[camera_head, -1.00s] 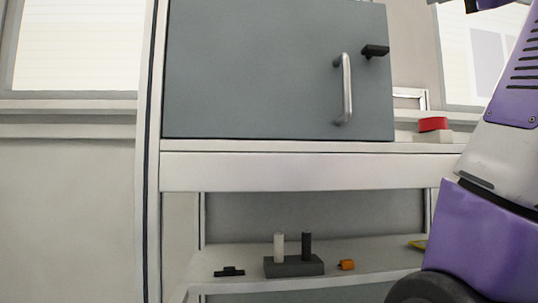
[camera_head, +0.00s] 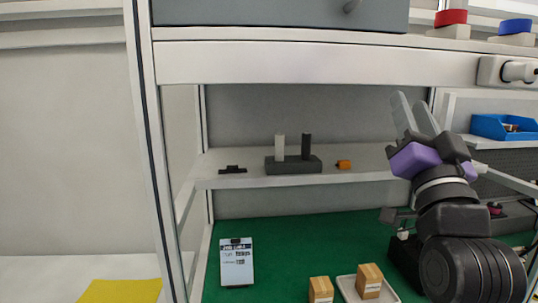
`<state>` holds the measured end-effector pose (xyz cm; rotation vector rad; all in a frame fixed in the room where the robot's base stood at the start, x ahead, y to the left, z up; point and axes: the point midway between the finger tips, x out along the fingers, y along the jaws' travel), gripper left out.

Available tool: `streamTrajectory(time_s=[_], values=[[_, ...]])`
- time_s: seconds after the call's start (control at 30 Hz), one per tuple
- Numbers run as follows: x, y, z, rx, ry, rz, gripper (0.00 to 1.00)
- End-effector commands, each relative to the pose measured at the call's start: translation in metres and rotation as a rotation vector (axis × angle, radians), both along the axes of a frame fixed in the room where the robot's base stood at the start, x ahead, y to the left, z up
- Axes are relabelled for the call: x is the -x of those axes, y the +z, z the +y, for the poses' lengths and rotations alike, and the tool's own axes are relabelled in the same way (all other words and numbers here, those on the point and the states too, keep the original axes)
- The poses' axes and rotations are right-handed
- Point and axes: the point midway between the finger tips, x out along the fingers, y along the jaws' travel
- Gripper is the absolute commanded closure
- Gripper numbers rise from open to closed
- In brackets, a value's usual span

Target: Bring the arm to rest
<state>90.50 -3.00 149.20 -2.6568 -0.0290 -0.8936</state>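My arm rises at the right of the head view, and my gripper (camera_head: 410,101) is at its upper end, in front of the shelf rack. Its two grey fingers point upward, tips a little apart, with nothing seen between them. The purple part of my wrist is just below the fingers. The gripper is clear of the objects on the shelf to its left.
A dark block with two upright pegs (camera_head: 293,164) and an orange piece (camera_head: 343,164) are on the shelf. A blue bin (camera_head: 489,126) is at right.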

Motion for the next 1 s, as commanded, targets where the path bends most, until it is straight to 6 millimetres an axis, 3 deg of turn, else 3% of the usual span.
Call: streamTrajectory(time_s=[0.03,0.1,0.27,0.5,0.7,1.0], values=[[0.005,-0.028,0.002,0.029,-0.012,0.018,0.67],[0.014,-0.058,0.005,0.067,-0.027,0.031,0.67],[0.04,-0.124,0.01,0.147,-0.053,0.068,0.67],[0.094,-0.213,0.018,0.243,-0.072,0.138,0.67],[0.148,-0.276,0.022,0.306,-0.077,0.213,0.67],[0.239,-0.351,0.027,0.363,-0.061,0.363,0.67]])
